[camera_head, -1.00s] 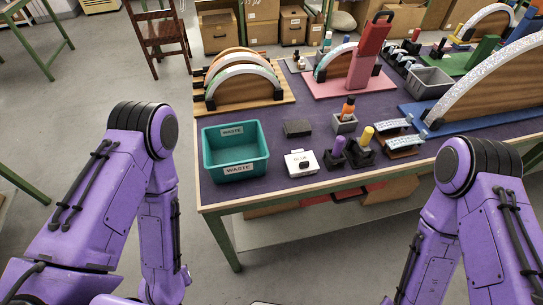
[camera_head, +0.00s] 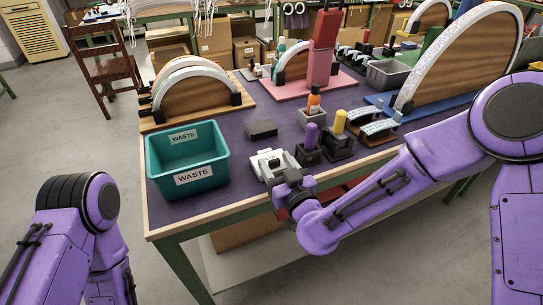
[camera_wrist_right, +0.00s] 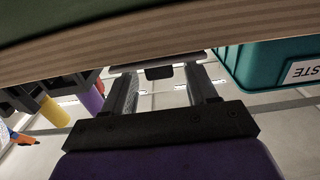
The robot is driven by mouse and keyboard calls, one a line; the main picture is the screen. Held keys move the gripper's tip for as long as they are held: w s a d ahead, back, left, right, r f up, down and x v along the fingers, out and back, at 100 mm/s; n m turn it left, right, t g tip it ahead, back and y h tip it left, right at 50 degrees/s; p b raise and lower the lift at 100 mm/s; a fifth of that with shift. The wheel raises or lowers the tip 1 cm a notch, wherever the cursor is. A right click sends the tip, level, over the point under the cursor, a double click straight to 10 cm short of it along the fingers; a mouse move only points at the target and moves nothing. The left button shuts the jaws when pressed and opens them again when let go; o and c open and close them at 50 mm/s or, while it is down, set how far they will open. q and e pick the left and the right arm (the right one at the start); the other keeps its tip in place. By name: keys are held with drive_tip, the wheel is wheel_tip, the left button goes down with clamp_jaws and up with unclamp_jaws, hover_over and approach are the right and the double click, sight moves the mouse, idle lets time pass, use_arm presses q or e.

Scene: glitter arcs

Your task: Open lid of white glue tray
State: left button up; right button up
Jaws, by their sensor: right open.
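The white glue tray (camera_head: 270,161) sits near the table's front edge, right of the teal bin. Its near side is partly hidden by my right gripper (camera_head: 280,178), which is at the front of it. In the right wrist view my right gripper (camera_wrist_right: 162,80) is open with nothing held between its two fingers. A flat pale shape with a dark tab, probably the tray, shows just beyond the fingertips there. I cannot tell whether the fingers touch it. The lid looks down. My left arm shows at the lower left, but its gripper is out of view.
A teal waste bin (camera_head: 188,160) stands left of the tray. Purple (camera_head: 311,137) and yellow (camera_head: 340,122) bottles in dark holders stand close on the right. A black block (camera_head: 261,129) lies behind. The wooden table edge (camera_head: 200,215) runs close in front.

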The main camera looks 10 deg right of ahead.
sight(275, 163)
drive_tip(key=x, duration=0.3)
drive_tip(key=shift+w, duration=0.1)
drive_tip(key=shift+c, duration=0.3)
